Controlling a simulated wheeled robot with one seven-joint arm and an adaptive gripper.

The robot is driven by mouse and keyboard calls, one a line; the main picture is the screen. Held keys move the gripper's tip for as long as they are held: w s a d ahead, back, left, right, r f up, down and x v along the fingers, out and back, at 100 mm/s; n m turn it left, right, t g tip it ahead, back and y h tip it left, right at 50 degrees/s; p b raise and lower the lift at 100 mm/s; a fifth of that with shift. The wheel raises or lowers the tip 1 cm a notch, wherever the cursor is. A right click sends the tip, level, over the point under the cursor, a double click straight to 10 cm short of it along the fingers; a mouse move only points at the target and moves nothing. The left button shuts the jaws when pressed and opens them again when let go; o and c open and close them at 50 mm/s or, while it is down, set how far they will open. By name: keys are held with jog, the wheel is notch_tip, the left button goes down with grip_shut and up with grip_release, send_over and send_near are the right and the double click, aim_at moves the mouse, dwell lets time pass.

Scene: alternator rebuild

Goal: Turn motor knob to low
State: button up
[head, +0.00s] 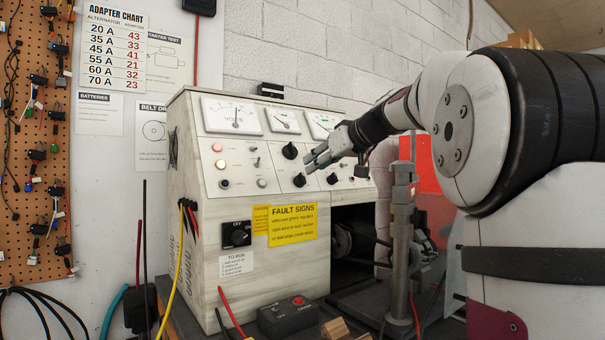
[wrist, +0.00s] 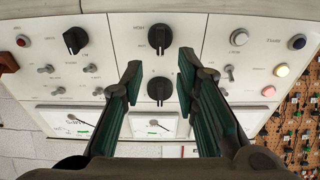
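The tester's sloped white panel (head: 275,165) carries several black knobs. An upper knob (head: 290,151) sits above a lower knob (head: 299,180), with another knob (head: 332,178) to its right. The labels are too small to read surely, so I cannot tell which is the motor knob. My gripper (head: 318,157) is open and empty, in front of the panel. In the upside-down wrist view, my gripper (wrist: 159,72) has the upper knob (wrist: 160,88) between its fingers in the picture and the lower knob (wrist: 159,37) just beyond the tips. I see no clear contact.
Toggle switches (head: 256,162) and indicator lights (head: 220,164) crowd the panel, with meters (head: 233,115) above. A big OFF switch (head: 237,235) is on the front below. A metal post (head: 403,240) stands right of the panel. A red-buttoned box (head: 296,312) lies below.

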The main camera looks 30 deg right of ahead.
aim_at(303, 174)
jog(key=shift+x, duration=2.75)
jog(key=shift+c, duration=0.5)
grip_shut()
